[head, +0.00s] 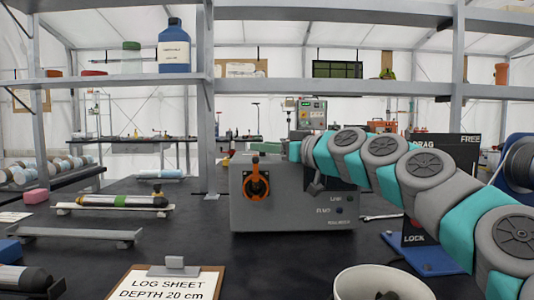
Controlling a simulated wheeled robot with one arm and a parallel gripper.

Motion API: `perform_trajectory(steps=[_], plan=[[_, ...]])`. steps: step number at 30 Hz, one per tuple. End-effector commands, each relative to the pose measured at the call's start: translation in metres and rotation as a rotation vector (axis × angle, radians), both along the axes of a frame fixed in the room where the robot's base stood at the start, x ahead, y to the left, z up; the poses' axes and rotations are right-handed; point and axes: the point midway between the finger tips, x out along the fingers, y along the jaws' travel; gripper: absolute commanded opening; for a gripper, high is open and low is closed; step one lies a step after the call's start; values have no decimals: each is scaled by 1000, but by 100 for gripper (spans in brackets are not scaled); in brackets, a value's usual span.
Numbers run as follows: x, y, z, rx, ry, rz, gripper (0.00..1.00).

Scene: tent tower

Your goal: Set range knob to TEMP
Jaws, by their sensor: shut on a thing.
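A grey instrument box (293,215) stands on the dark bench in the middle of the head view. An orange ring with a black handle (256,184) is on the left of its front face. My arm comes in from the lower right and covers the box's upper right. My gripper (315,187) shows only as a small dark part at the front face, right of the orange ring. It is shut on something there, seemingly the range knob. The knob, its pointer and the TEMP mark are hidden.
A clipboard log sheet (165,282) and a white cup (383,284) are in front. A blue stand with a DRAG, FREE and LOCK panel (440,155) is at right. Core samples (122,200) lie on racks at left. Shelf posts (207,110) rise behind.

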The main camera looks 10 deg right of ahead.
Motion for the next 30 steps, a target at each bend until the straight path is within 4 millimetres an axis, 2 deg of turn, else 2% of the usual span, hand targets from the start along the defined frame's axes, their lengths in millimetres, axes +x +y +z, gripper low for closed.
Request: perform_trajectory(steps=[15, 16, 22, 30], plan=[[-1, 0, -1, -2, 1, 34, 0], [-1, 0, -2, -2, 1, 34, 45], [0, -1, -1, -1, 0, 33, 68], [-1, -2, -1, -1, -1, 32, 69]])
